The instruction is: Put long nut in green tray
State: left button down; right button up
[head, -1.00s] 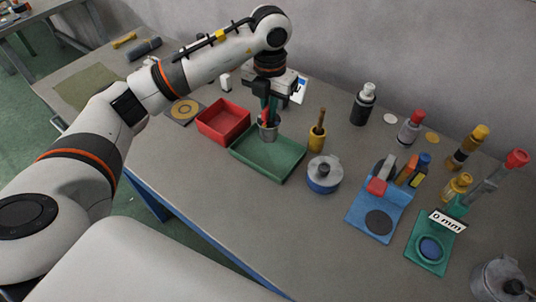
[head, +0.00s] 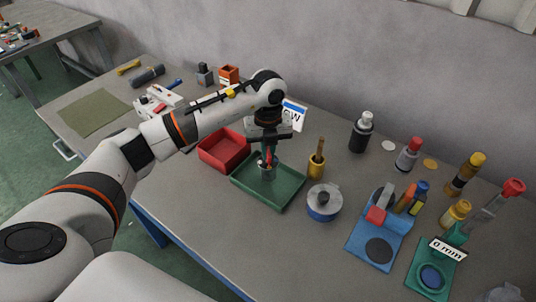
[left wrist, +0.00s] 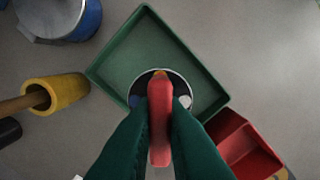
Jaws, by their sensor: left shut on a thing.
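The green tray (head: 290,192) lies on the bench in the head view, and it also shows in the left wrist view (left wrist: 118,55). A grey metal cup (head: 267,172) is over or in the tray; whether it touches the floor is unclear. My left gripper (head: 267,155), with green fingers, is shut on a slim red thing (left wrist: 160,130) above the cup. The red thing points into the cup's mouth, where small blue and white parts show. I cannot pick out a long nut for certain; the fingers hide part of the cup. My right gripper is out of view.
A red bin (head: 222,150) stands close to the tray's left. A yellow cup (head: 316,168) with a wooden handle and a blue-grey tin (head: 323,205) stand to its right. A blue stand (head: 372,252) is further right. The bench front is clear.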

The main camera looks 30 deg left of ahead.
aim_at(268, 169)
pick_arm(q)
notch_tip(268, 169, down, 2)
jog(key=shift+f, duration=0.2)
jog(key=shift+f, duration=0.2)
jog(key=c, duration=1.5)
grip_release()
jog(key=shift+r, duration=0.1)
